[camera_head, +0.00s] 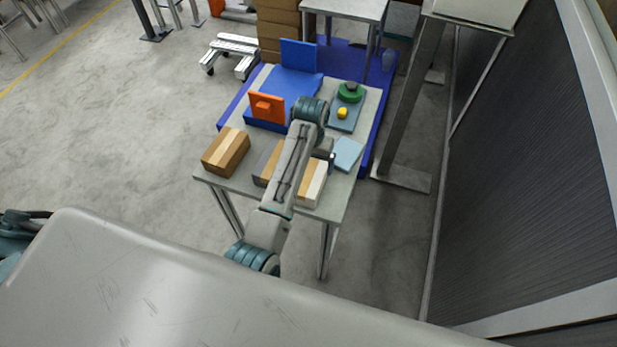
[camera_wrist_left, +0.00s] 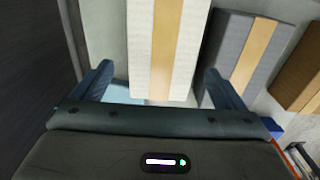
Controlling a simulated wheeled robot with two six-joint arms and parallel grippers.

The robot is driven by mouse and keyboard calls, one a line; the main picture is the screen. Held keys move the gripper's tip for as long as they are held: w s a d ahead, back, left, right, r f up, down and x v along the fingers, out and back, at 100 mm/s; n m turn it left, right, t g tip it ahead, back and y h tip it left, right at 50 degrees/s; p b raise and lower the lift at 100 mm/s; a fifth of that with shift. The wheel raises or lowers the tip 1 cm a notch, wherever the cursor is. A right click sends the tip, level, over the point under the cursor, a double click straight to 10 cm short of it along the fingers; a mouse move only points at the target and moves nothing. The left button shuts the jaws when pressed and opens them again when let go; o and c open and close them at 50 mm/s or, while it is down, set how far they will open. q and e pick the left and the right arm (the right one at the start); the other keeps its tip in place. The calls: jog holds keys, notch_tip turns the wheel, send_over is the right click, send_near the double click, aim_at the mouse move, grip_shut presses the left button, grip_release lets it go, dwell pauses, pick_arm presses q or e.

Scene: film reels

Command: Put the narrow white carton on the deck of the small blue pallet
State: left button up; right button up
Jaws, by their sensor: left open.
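The narrow white carton (camera_head: 313,184), with a tan band, lies on the table near its front right edge. In the left wrist view the white carton (camera_wrist_left: 140,45) lies between the finger lines. My left gripper (camera_head: 326,158) is open at the carton's far end, partly hidden by my arm. In the wrist view its two fingers (camera_wrist_left: 158,82) stand apart, with gaps on both sides of the carton. A blue deck (camera_head: 290,83) with an upright blue panel, seemingly the small blue pallet, lies at the table's far left. My right gripper is not in view.
A grey carton (camera_wrist_left: 238,50) lies close beside the white one, and a brown carton (camera_head: 226,152) farther left. An orange block (camera_head: 267,107), a light blue box (camera_head: 348,154) and a tray with a green reel (camera_head: 350,92) and yellow piece (camera_head: 342,113) also stand on the table.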

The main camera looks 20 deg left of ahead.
aim_at(309, 175)
pick_arm(q)
jog(key=shift+f, duration=0.6)
jog(key=f+p, duration=0.2)
jog(key=f, duration=0.2)
jog(key=shift+s+a+f+p, duration=0.2)
jog(key=shift+s+p, duration=0.1)
jog(key=shift+p, duration=0.1)
jog(key=shift+f, duration=0.25)
jog(key=shift+w, duration=0.1)
jog(key=shift+c, duration=0.4)
jog(key=c, duration=1)
